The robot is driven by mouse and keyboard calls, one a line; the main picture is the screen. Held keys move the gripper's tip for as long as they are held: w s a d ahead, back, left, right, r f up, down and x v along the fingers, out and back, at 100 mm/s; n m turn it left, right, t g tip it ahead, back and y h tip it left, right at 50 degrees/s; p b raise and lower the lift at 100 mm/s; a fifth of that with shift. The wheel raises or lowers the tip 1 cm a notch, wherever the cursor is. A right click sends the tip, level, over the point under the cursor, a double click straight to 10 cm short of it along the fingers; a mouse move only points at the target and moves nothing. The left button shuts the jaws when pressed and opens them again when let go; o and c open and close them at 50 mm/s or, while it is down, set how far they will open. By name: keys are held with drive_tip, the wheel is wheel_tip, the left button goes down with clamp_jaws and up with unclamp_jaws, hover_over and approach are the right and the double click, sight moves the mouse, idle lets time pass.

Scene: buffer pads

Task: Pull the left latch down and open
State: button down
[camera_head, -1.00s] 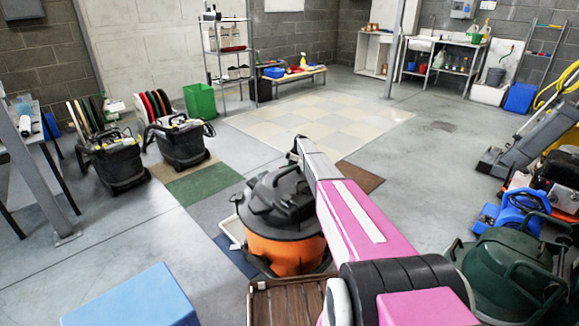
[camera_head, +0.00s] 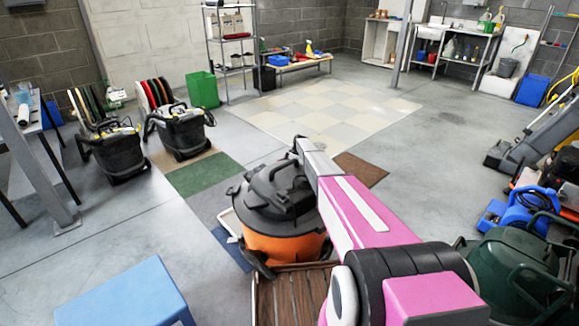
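A wet-dry vacuum with an orange drum (camera_head: 285,248) and a black lid (camera_head: 262,207) stands on the floor in front of me. I cannot make out its left latch clearly; the left rim of the lid is dark and shows little detail. My pink arm reaches forward over the vacuum's right side and covers part of it. A small dark part (camera_head: 298,147) shows at the arm's far end, above and behind the lid. The fingers cannot be made out there, so neither their opening nor any contact with the vacuum can be told.
A blue stool (camera_head: 125,298) stands at front left and a brown slatted wooden surface (camera_head: 285,300) lies just in front of the vacuum. A dark green machine (camera_head: 515,270) and a blue one (camera_head: 520,210) crowd the right. Open floor lies to the left and beyond.

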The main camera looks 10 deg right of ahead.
drive_tip(key=shift+f, duration=0.35)
idle(0.3)
